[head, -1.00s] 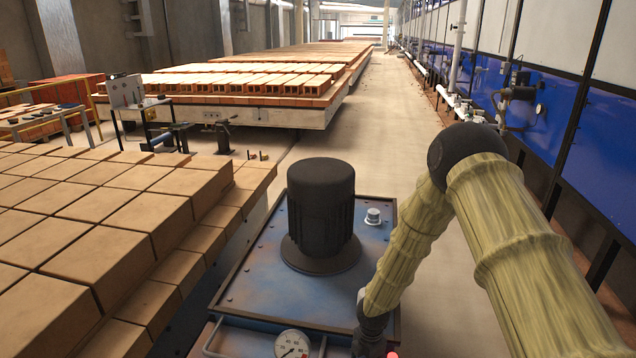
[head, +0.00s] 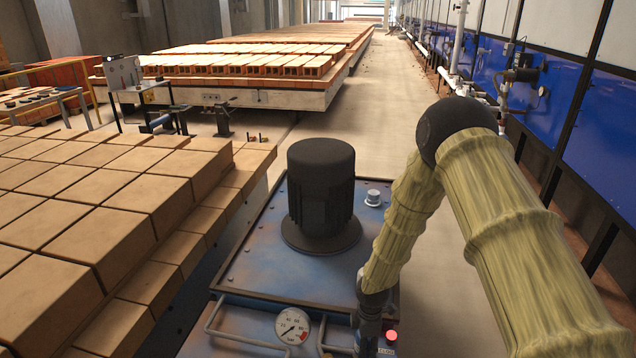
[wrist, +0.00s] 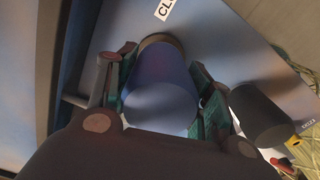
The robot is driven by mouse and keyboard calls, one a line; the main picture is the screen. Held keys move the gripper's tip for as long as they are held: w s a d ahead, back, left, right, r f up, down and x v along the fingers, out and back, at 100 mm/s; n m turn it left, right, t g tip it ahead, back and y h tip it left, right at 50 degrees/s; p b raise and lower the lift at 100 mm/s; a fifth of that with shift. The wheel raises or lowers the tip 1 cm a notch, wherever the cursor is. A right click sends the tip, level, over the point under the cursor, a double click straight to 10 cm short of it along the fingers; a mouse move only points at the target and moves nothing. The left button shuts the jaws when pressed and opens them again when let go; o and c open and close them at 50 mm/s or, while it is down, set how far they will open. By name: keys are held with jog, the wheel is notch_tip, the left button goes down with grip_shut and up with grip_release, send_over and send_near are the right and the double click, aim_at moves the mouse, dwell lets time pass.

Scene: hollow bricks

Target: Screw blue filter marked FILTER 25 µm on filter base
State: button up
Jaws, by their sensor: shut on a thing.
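The blue filter (wrist: 160,98) is a smooth cylinder between the two fingers of my gripper (wrist: 160,65) in the wrist view. My gripper is shut on its sides. A brownish ring (wrist: 155,39), probably the filter base, shows at the filter's far end against the blue panel. I cannot tell whether the filter touches it or how far it is threaded. No filter marking is readable. In the head view, my gripper (head: 368,325) is low at the front of the blue machine, and the filter is not discernible.
The blue machine (head: 255,240) carries a black motor (head: 320,190), a pressure gauge (head: 292,326), a front handle (head: 245,338) and a red lamp (head: 391,335). A dark cylinder (wrist: 262,115) stands right of the filter. Stacked bricks (head: 90,220) lie left; the floor aisle (head: 385,110) is open.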

jog(key=shift+m, duration=1.5)
jog(key=shift+m, duration=1.4)
jog(key=shift+b, duration=0.3)
jog(key=shift+m, duration=1.4)
jog(key=shift+m, duration=1.5)
